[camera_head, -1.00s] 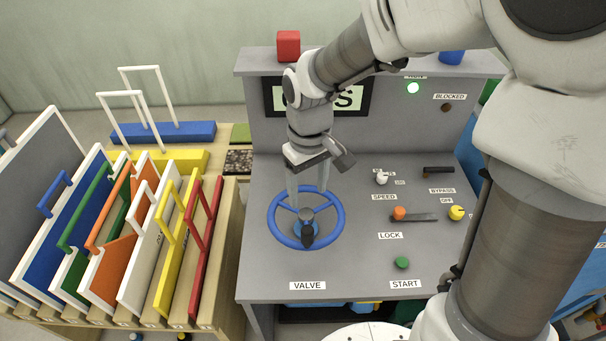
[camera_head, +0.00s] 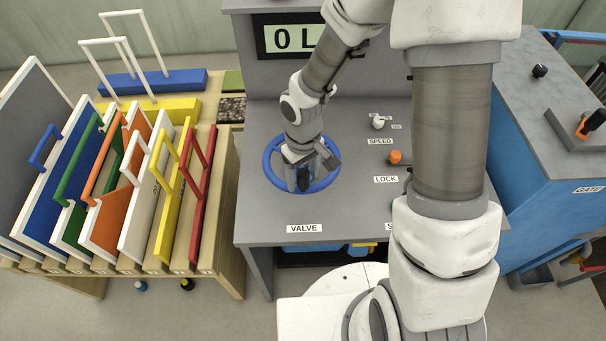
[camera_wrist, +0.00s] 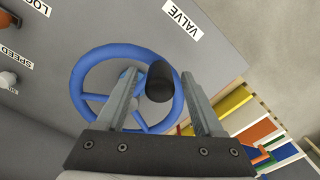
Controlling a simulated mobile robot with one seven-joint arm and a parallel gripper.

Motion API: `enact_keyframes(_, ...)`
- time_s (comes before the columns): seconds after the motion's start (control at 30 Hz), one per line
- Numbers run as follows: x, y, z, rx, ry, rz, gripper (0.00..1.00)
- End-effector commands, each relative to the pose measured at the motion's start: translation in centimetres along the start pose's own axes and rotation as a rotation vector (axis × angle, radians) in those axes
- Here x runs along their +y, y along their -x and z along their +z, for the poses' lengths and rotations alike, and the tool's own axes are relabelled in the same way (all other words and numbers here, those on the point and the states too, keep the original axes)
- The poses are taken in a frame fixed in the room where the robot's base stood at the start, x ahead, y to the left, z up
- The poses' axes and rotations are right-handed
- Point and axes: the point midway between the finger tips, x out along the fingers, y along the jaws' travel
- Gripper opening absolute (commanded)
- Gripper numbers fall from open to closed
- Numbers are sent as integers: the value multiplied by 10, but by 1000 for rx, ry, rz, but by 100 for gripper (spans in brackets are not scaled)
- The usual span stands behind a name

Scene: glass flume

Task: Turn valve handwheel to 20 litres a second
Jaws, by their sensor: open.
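The valve handwheel (camera_head: 270,172) is a blue ring lying on the grey console top, above the VALVE label (camera_head: 304,228). In the wrist view its blue rim (camera_wrist: 78,88) and spokes show. A black knob (camera_wrist: 159,80) stands up from the wheel on the side toward the label. My gripper (camera_head: 298,184) is down at the front of the wheel. In the wrist view my gripper (camera_wrist: 158,92) is open, with one finger on each side of the knob; contact cannot be told.
An orange lock knob (camera_head: 395,157) and a white speed knob (camera_head: 378,122) stand right of the wheel. A wooden rack (camera_head: 222,215) of coloured panels is at the left. A blue cabinet (camera_head: 525,180) with a gate lever (camera_head: 588,124) is at the right.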

Motion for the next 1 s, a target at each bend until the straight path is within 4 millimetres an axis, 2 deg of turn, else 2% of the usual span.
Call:
enact_keyframes(0.23,0,0,0,0,0,0,69)
enact_keyframes(0.6,0,0,0,0,-1,0,3)
enact_keyframes(0.63,0,0,0,0,-1,0,0)
enact_keyframes(1.0,0,0,0,0,-1,0,0)
